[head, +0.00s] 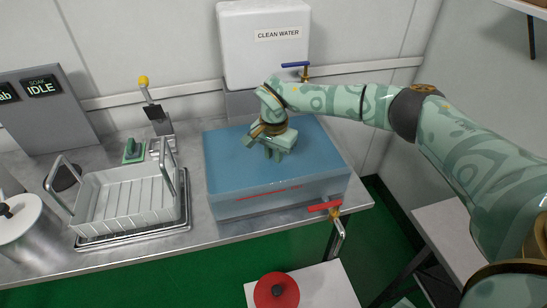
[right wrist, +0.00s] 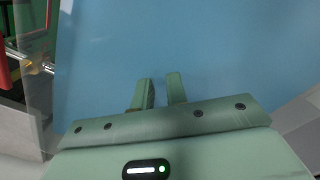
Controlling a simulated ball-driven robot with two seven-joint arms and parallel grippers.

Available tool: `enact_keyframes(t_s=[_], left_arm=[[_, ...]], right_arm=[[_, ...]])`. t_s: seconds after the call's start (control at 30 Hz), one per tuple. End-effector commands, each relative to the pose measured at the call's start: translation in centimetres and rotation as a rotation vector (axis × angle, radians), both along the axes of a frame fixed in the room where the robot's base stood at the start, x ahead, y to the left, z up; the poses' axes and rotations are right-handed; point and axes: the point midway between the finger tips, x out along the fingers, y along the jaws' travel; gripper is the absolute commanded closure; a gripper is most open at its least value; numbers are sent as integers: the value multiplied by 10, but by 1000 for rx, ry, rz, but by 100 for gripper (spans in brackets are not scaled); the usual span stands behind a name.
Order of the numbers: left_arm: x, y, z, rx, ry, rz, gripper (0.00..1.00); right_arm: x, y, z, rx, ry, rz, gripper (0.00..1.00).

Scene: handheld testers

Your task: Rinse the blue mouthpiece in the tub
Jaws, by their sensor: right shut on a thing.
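The clear tub (head: 232,208) stands at the right of the metal counter, full of blue water (head: 312,160); the water fills most of the right wrist view (right wrist: 220,40). My right gripper (head: 272,153) is over the middle of the tub, pointing down at the water. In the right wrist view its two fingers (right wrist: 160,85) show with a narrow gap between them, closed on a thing. The blue mouthpiece cannot be made out against the blue water; the fingertips' ends are hard to see. My left gripper is out of view.
A white tank (head: 262,65) labelled CLEAN WATER with a blue-handled tap (head: 296,65) stands behind the tub. A red-handled drain tap (head: 324,206) juts from its front. A white rack (head: 128,205) and a grey panel (head: 45,110) reading IDLE are to the left.

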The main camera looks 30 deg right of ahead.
Motion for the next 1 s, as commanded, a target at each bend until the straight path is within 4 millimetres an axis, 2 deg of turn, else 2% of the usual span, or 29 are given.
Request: enact_keyframes(t_s=[1.0], left_arm=[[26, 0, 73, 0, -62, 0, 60]], right_arm=[[0, 0, 119, -1, -3, -1, 100]])
